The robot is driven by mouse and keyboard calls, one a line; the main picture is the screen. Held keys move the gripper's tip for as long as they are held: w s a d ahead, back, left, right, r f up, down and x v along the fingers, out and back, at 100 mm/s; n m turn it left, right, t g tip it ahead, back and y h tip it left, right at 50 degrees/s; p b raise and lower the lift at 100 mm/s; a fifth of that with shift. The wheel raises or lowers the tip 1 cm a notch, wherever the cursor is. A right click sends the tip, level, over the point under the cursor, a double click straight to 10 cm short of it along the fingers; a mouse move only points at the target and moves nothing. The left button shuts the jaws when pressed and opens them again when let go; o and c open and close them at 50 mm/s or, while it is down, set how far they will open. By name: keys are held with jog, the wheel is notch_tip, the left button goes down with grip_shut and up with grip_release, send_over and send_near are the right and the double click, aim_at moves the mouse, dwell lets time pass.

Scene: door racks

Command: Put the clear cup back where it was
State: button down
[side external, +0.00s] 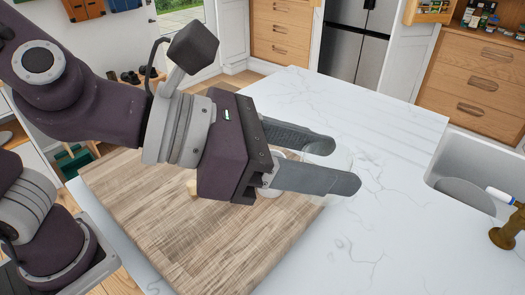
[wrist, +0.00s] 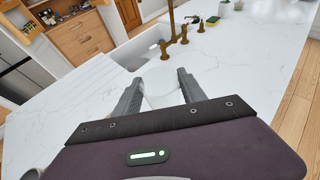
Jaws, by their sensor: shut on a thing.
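The clear cup (side external: 341,168) is see-through and faint in the side view, between the two fingers of my gripper (side external: 340,163). In the wrist view, the clear cup (wrist: 160,88) shows as a pale shape between the fingertips of my gripper (wrist: 156,85). My gripper is shut on it, with the fingers reaching to the right over the right edge of the wooden board. The fingers hide part of the cup, and I cannot tell whether its base touches the counter.
A wooden board (side external: 160,225) lies on the white marble counter (side external: 385,130). A small pale yellow block (side external: 191,188) and a partly hidden whitish round thing (side external: 270,191) are by my gripper. A sink (side external: 470,165) with brass taps (side external: 508,233) is at the right. The counter beyond the fingers is clear.

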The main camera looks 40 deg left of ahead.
jog(key=w+a+n+t+y, duration=0.1)
jog(key=w+a+n+y, duration=0.25)
jog(key=a, duration=0.65)
jog(key=w+a+f+n+t+y, duration=0.1)
jog(key=w+a+n+y, duration=0.3)
jog(key=a, duration=0.7)
jog(key=w+a+n+t+y, duration=0.1)
jog(key=w+a+n+y, duration=0.3)
jog(key=a, duration=0.6)
jog(key=s+a+f+n+g+y, duration=0.4)
jog(key=a+f+n+g+y, duration=0.45)
jog(key=a, duration=0.35)
jog(key=shift+n+t+y, duration=0.25)
jog(key=shift+n+y, duration=0.25)
jog(key=shift+n, duration=0.1)
jog(key=f, duration=1)
jog(key=shift+s+d+f, duration=0.15)
jog(key=shift+s+f, duration=0.15)
jog(key=shift+s, duration=0.1)
jog(key=c, duration=0.7)
grip_release()
jog(key=shift+f, duration=0.1)
jog(key=shift+o, duration=0.2)
